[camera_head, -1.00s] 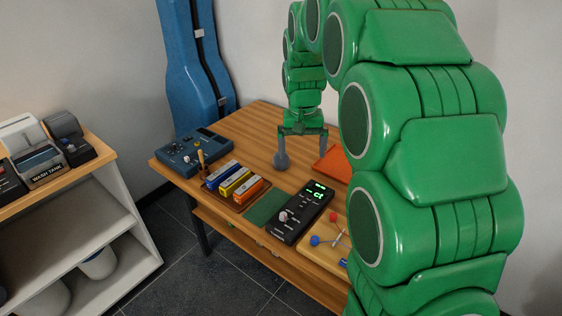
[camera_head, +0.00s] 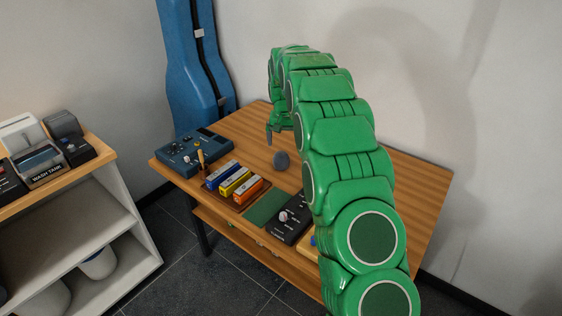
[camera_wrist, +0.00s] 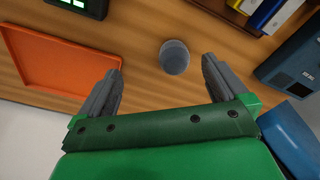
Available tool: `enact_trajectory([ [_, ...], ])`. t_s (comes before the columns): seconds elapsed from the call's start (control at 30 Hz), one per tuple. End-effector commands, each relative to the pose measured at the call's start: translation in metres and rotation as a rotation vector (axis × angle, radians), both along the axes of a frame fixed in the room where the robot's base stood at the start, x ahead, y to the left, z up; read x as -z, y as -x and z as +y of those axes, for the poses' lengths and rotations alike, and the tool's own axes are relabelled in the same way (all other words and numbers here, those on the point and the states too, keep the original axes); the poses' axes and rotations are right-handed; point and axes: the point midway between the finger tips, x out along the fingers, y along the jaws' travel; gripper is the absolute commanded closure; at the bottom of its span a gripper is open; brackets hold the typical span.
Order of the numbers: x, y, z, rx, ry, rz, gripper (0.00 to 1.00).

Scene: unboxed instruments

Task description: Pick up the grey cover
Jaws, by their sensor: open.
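The grey cover (camera_head: 281,160) is a small, dark grey, rounded piece standing alone on the wooden table (camera_head: 250,122). It also shows in the wrist view (camera_wrist: 174,57), ahead of the gap between my fingers and a little right of its middle. My gripper (camera_wrist: 160,68) is open, with nothing between its fingers. In the head view my gripper (camera_head: 274,134) is beyond the cover, apart from it, and partly hidden by my green arm.
An orange tray (camera_wrist: 60,62) lies left in the wrist view. In the head view a rack of blue, yellow and orange pieces (camera_head: 234,183), a blue device (camera_head: 190,152), a green mat (camera_head: 266,207) and a black device (camera_head: 289,219) line the table's near side. A blue case (camera_head: 193,65) stands behind.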

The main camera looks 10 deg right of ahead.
Motion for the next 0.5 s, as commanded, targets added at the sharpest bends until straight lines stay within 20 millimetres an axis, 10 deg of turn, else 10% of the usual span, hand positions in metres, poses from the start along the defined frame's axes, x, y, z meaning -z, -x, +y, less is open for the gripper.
enact_trajectory([
  [0.5,0.065,-0.063,0.007,0.029,-0.003,-0.040,0.00],
])
